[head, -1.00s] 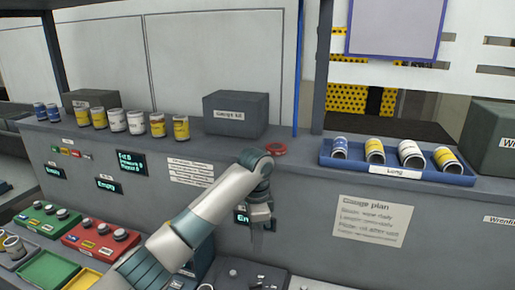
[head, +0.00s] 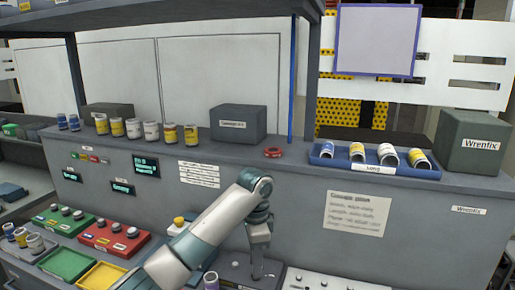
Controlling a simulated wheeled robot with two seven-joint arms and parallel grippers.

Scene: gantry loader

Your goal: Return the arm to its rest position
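My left arm comes in from the bottom left, with its grey and teal links bent down at the wrist. My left gripper (head: 257,272) points down in front of the grey counter's face, low over a dark fixture (head: 238,268). Its fingertips are small and dark against the fixture, so I cannot tell whether they are apart or what lies between them. My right gripper is not in view.
On the shelf stand several cans (head: 150,131), a grey box (head: 238,123), a red ring (head: 272,152) and a blue tray (head: 330,161) of cans. Green (head: 68,263), red (head: 115,239) and yellow (head: 101,276) trays lie lower left. A white panel (head: 325,281) lies lower right.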

